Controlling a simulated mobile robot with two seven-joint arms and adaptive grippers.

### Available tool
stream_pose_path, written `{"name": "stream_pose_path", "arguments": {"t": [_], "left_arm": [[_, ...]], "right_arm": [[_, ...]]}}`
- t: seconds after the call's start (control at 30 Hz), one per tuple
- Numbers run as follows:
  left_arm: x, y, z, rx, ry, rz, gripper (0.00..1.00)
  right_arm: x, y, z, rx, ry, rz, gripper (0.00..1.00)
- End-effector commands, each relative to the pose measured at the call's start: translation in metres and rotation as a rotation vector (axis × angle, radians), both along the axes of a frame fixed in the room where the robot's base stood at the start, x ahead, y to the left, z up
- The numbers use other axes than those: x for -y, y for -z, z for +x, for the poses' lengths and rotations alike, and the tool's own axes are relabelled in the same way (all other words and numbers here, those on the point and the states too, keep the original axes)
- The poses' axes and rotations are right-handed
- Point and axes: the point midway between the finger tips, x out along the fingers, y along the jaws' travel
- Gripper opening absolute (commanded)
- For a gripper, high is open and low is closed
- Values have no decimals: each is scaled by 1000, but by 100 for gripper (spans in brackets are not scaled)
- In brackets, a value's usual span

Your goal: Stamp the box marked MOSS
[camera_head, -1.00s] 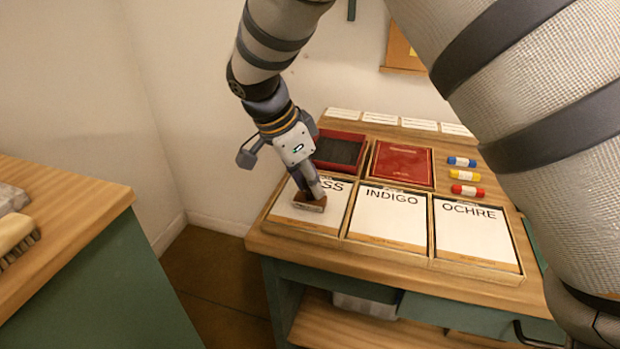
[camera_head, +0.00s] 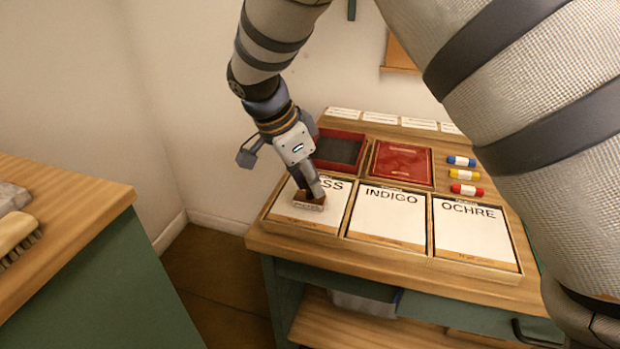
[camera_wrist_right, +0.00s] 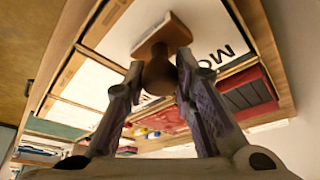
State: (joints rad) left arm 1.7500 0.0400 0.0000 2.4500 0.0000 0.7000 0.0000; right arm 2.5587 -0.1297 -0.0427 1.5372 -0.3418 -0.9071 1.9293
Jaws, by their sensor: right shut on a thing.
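The MOSS box (camera_head: 333,212) is the left one of three card-topped boxes at the table's front; my gripper hides the first letters of its name in the head view. The wrist view shows "MO" on its white card (camera_wrist_right: 205,30). My right gripper (camera_head: 314,190) points down over this box, shut on the handle of a wooden stamp (camera_head: 308,201). In the wrist view the stamp's block (camera_wrist_right: 160,36) is beyond the fingertips (camera_wrist_right: 160,78), over the white card. The block is at or just above the card; I cannot tell whether it touches. My left gripper is not in view.
The INDIGO (camera_head: 388,218) and OCHRE (camera_head: 470,230) boxes adjoin on the right. Behind stand an open dark ink pad (camera_head: 339,150) and its red lid (camera_head: 403,163). Small coloured tubes (camera_head: 465,175) lie at right. A separate counter (camera_head: 70,205) with a brush (camera_head: 14,235) stands left.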

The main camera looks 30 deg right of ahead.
Motion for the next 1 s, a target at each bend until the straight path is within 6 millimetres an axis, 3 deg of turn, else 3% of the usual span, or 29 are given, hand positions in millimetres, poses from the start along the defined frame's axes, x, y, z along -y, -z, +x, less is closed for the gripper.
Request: {"name": "stream_pose_path", "arguments": {"t": [0.07, 0.7, 1.0], "left_arm": [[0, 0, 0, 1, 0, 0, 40], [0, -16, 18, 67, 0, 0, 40], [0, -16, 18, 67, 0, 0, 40]], "right_arm": [[-1, 1, -1, -4, 1, 1, 7], [0, -66, 0, 2, 0, 0, 7], [0, -69, 0, -2, 0, 0, 7]]}}
